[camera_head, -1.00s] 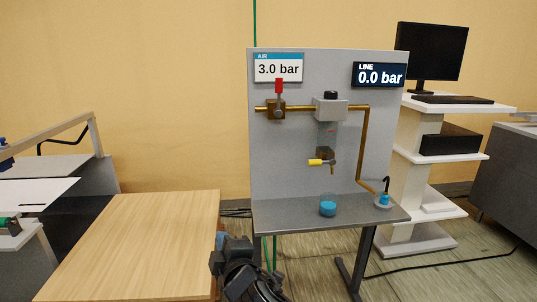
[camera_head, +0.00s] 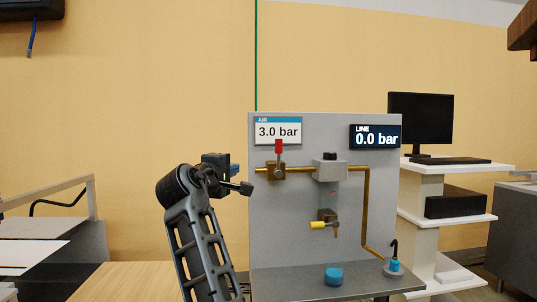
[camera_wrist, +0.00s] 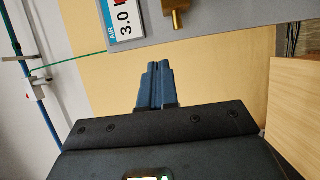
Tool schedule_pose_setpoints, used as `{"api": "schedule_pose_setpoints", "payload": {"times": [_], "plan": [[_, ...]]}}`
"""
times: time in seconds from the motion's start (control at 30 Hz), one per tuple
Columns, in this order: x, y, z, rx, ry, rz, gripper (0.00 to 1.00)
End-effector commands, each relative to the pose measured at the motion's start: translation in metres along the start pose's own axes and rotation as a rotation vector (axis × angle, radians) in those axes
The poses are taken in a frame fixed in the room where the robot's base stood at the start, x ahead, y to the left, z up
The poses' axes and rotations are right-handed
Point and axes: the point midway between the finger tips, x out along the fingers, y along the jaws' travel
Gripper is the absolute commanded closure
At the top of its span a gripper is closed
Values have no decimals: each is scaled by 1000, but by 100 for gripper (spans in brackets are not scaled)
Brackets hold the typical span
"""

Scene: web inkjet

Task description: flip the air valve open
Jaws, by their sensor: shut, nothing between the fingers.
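The air valve has a red handle (camera_head: 279,147) that points straight up from a brass body (camera_head: 276,171) on the grey panel. The brass pipe runs sideways through that body. The AIR display (camera_head: 278,131) above it reads 3.0 bar, and the LINE display (camera_head: 375,137) reads 0.0 bar. My gripper (camera_head: 232,170) is raised just left of the panel, apart from the valve. In the wrist view its blue fingers (camera_wrist: 157,85) are shut together and empty. A brass part (camera_wrist: 175,18) and the AIR label (camera_wrist: 120,20) show at the top there, partly cut off.
A filter unit (camera_head: 330,170) and a lower valve with a yellow handle (camera_head: 319,225) sit right of the air valve. A blue cup (camera_head: 333,275) and a blue-and-white fitting (camera_head: 394,262) stand on the grey shelf. A wooden table (camera_head: 110,282) is at lower left.

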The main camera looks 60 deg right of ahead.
Motion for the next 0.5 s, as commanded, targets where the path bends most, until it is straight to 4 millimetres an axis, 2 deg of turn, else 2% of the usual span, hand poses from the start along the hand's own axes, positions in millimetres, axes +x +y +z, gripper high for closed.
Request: {"api": "schedule_pose_setpoints", "payload": {"times": [0.1, 0.2, 0.33, 0.5], "plan": [[7, 26, 6, -1, -60, -1, 100], [11, 40, 11, -3, -94, -5, 100], [12, 49, 14, -7, -117, -8, 100], [13, 50, 15, -8, -120, -10, 100]]}}
